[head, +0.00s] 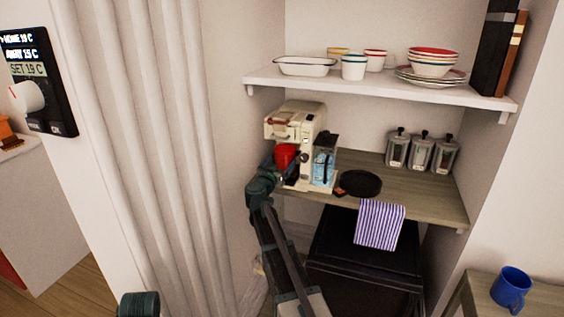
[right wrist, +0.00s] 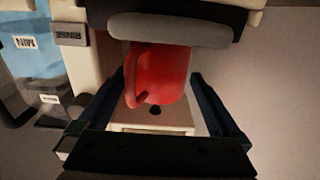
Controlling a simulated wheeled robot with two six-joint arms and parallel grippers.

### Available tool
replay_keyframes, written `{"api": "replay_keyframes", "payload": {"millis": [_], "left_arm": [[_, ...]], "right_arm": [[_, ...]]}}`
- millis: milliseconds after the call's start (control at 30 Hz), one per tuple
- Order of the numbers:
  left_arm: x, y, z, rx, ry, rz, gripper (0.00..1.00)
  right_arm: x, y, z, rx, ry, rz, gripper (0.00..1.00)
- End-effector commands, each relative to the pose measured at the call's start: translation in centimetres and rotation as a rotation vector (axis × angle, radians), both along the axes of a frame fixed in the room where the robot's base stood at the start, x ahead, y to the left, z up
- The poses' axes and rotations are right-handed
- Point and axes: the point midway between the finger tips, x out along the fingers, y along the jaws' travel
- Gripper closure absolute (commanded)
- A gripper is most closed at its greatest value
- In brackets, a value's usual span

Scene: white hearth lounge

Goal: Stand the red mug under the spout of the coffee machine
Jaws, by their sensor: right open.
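The red mug (head: 285,156) stands on the tray at the front of the cream coffee machine (head: 309,124), on the wooden shelf. In the right wrist view the mug (right wrist: 163,74) is upright below the grey spout part (right wrist: 170,29), on the pale drip tray (right wrist: 125,127). Its handle faces left and toward the camera. My right gripper (head: 270,163) is at the machine's front. In the right wrist view its fingers (right wrist: 158,90) are spread on either side of the mug, with gaps showing.
A blue water tank (head: 324,165) is on the machine's side. A black round plate (head: 360,184), a striped towel (head: 380,226) and several canisters (head: 421,152) are on the same shelf. Dishes fill the upper shelf (head: 380,88). A blue mug (head: 510,289) stands on a side table.

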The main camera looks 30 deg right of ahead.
Motion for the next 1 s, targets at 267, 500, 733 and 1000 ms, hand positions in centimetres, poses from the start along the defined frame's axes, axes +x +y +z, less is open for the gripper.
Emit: {"api": "replay_keyframes", "payload": {"millis": [267, 500, 733, 1000], "left_arm": [[0.0, 0.0, 0.0, 0.0, 0.0, 0.0, 0.5], [0.0, 0.0, 0.0, 0.0, 0.0, 0.0, 0.5], [0.0, 0.0, 0.0, 0.0, 0.0, 0.0, 0.5], [0.0, 0.0, 0.0, 0.0, 0.0, 0.0, 0.5]], "right_arm": [[-4.3, 4.6, 0.0, 0.0, 0.0, 0.002, 0.0], [-6.3, 7.2, 0.0, 0.0, 0.0, 0.001, 0.0], [-6.9, 7.9, 0.0, 0.0, 0.0, -0.002, 0.0], [-6.9, 7.9, 0.0, 0.0, 0.0, -0.001, 0.0]]}}
